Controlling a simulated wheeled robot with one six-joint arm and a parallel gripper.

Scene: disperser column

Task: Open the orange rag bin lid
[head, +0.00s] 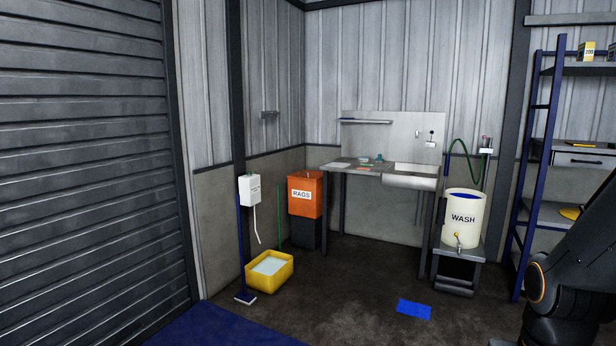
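The orange rag bin (304,207) stands in the back corner on a dark base, with a white label reading RAGS on its front. Its orange lid (306,177) lies shut across the top. The bin is upright, left of the sink bench. My gripper is not in view. Part of my dark arm shows at the lower right, well apart from the bin.
A white WASH drum (463,205) sits on a stand at right. A blue cloth (413,309) lies on the floor; the middle floor is otherwise clear.

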